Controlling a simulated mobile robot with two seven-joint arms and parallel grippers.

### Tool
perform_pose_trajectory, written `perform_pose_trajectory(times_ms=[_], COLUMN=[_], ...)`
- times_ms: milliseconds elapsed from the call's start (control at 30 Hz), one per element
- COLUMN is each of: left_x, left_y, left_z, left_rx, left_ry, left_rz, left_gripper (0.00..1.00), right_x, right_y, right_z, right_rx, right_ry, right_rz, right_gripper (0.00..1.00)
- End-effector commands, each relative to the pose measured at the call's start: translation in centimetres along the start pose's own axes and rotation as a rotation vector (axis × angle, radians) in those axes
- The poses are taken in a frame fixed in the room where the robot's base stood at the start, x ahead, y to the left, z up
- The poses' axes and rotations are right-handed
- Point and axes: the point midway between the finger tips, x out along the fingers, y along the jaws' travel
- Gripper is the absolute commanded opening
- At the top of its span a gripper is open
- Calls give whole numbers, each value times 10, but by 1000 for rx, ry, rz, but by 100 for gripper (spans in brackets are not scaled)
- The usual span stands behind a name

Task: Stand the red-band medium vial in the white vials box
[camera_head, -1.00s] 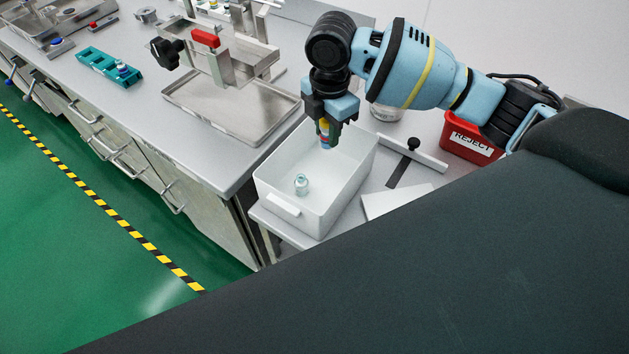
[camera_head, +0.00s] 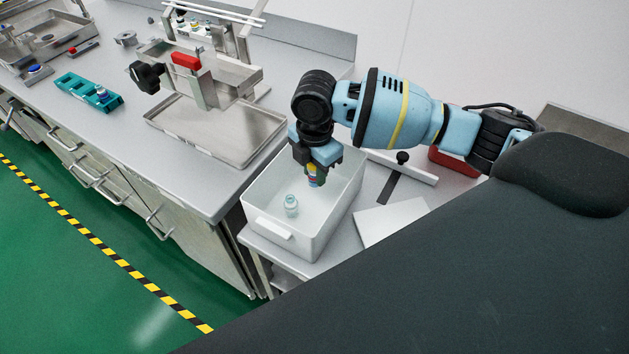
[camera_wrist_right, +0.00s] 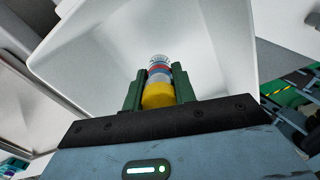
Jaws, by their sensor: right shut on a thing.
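My right gripper (camera_head: 315,172) points down over the white vials box (camera_head: 281,238) and is shut on the red-band medium vial (camera_head: 313,181). In the right wrist view the vial (camera_wrist_right: 158,76) sits between the two green fingers (camera_wrist_right: 158,92), showing a yellow part, a blue and red band and a clear end. The vial is inside the outline of the box; whether it touches the floor I cannot tell. A clear vial (camera_head: 291,206) stands in the box, left of the gripper. My left gripper is not in view.
A red bin (camera_head: 455,162) is behind my right arm. A flat light plate (camera_head: 391,222) lies right of the box. A metal tray and stand (camera_head: 215,132) are on the bench to the left, with a teal rack (camera_head: 88,92) holding a vial farther left.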

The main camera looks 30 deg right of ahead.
Motion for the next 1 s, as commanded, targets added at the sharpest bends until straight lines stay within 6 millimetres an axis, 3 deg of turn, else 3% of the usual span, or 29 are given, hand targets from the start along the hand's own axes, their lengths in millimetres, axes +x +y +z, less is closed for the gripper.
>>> perform_pose_trajectory(times_ms=[100,233,700,733,900,1000], left_x=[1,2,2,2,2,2], left_y=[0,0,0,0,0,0], left_z=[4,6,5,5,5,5], left_rx=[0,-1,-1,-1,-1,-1], left_ry=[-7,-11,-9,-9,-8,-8], left_rz=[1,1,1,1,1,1], left_gripper=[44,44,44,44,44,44], right_x=[23,38,44,44,44,44], right_y=[-2,-1,-1,-1,-1,-1], right_z=[0,0,0,0,0,0], right_rx=[0,0,0,0,0,0], right_ry=[1,0,0,0,0,0], right_rz=[-7,-5,-3,-3,-3,-3], right_gripper=[0,0,0,28,49,49])
